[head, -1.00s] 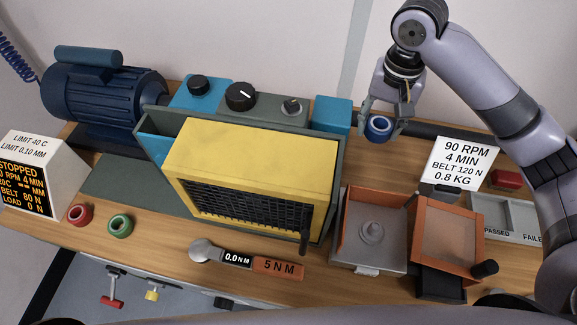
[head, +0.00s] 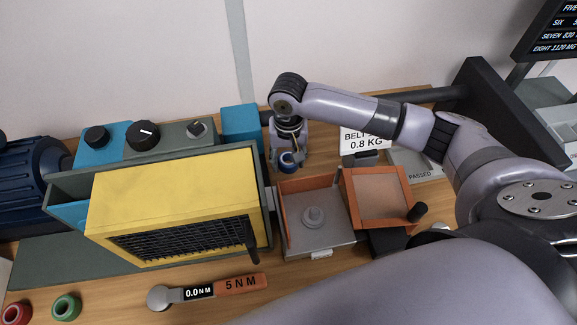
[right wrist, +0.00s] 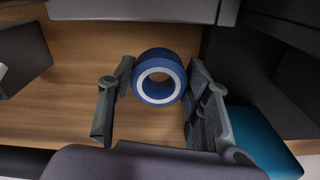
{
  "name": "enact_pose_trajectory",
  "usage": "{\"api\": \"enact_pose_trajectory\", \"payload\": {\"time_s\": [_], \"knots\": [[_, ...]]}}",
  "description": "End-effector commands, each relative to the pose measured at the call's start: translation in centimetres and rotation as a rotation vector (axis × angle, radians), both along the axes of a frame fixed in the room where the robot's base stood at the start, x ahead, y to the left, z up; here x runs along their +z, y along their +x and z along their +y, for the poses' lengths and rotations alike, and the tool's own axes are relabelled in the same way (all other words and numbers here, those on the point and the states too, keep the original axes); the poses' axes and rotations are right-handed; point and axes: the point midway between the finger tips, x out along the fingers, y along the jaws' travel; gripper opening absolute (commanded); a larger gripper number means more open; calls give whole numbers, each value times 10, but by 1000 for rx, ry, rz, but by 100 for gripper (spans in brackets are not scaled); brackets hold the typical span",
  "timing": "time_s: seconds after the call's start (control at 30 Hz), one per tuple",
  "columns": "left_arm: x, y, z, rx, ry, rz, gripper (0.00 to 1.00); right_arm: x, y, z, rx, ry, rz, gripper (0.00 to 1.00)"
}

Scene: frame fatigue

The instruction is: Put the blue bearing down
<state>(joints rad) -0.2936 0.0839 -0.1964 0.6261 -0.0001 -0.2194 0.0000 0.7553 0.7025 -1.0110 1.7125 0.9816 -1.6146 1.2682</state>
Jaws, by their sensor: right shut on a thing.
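The blue bearing (head: 288,167) is a thick blue ring with a pale inner ring, in the head view just behind the orange-walled grey tray (head: 330,243). My right gripper (head: 289,157) points down and is shut on it. In the right wrist view, the bearing (right wrist: 156,57) sits between the two fingers of my right gripper (right wrist: 158,90), its hole facing the camera. I cannot tell whether the bearing touches the wooden bench below. My left gripper is not in view.
A grey post (head: 313,215) stands in the tray. An orange-framed lid (head: 379,192) stands open at its right. A yellow guard (head: 175,190) is at left, with a blue block (head: 240,125) behind. A torque wrench (head: 215,289) lies in front. Red (head: 17,314) and green (head: 66,307) rings lie lower left.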

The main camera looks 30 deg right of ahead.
Motion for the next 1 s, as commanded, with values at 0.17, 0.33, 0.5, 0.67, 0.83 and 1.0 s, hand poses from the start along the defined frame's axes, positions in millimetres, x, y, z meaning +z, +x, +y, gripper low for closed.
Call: {"api": "enact_pose_trajectory", "payload": {"time_s": [0.17, 0.33, 0.5, 0.67, 0.83, 1.0], "knots": [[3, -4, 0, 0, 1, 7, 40, -24, -1, 0, -1, -1, 4, 12], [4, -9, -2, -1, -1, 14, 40, -42, 0, 0, 1, -1, 0, 12], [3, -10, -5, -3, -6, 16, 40, -43, 0, 0, 1, 0, -1, 12], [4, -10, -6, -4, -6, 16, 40, -45, -1, 0, 1, 0, 1, 12], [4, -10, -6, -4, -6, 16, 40, -47, -1, 0, 0, 0, 1, 52], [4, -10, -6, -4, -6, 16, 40, -46, -1, 0, 1, 0, 1, 54]]}}
